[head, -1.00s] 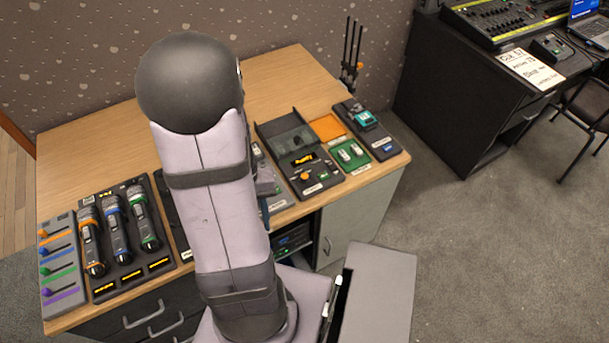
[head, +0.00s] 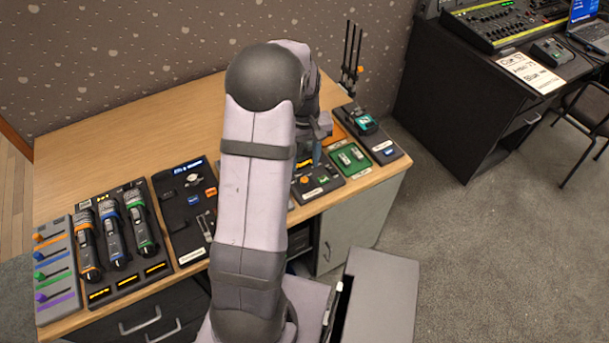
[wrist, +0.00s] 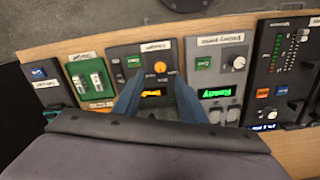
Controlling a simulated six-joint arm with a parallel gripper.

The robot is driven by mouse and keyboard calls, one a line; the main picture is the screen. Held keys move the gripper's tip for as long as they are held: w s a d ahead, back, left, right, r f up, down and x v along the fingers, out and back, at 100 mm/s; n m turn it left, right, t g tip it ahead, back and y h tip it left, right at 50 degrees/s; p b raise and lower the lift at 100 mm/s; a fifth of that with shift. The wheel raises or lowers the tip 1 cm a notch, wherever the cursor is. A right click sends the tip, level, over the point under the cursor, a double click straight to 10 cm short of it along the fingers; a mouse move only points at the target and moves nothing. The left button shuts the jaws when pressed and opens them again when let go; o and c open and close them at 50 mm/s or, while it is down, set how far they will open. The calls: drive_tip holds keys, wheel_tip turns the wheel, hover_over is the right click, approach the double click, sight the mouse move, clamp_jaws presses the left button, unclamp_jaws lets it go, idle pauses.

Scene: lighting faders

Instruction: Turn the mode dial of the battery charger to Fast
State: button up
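The likely battery charger is a grey unit (wrist: 218,84) right of centre in the wrist view. Its small label seems to begin with "Battery". It has a white dial (wrist: 239,62), a green button, a lit green display (wrist: 217,92) and two bays. I cannot read the dial's setting. In the head view my arm hides this unit. My gripper (wrist: 158,101) is open and empty. Its blue fingers appear over the neighbouring dark unit (wrist: 120,60), to either side of its amber display and below its orange dial (wrist: 161,67). No contact is visible.
A green tray (head: 350,157) with two small pale items and a dark unit with a teal block (head: 365,124) are at the table's right end. A black panel (head: 187,215), microphones in a dock (head: 115,235) and a fader panel (head: 55,265) are left. The back table top (head: 130,130) is bare.

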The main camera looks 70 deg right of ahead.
sight(304, 179)
drive_tip(key=shift+f+p, duration=0.8)
drive_tip(key=shift+f, duration=2.9)
drive_tip(key=shift+c, duration=0.4)
clamp_jaws()
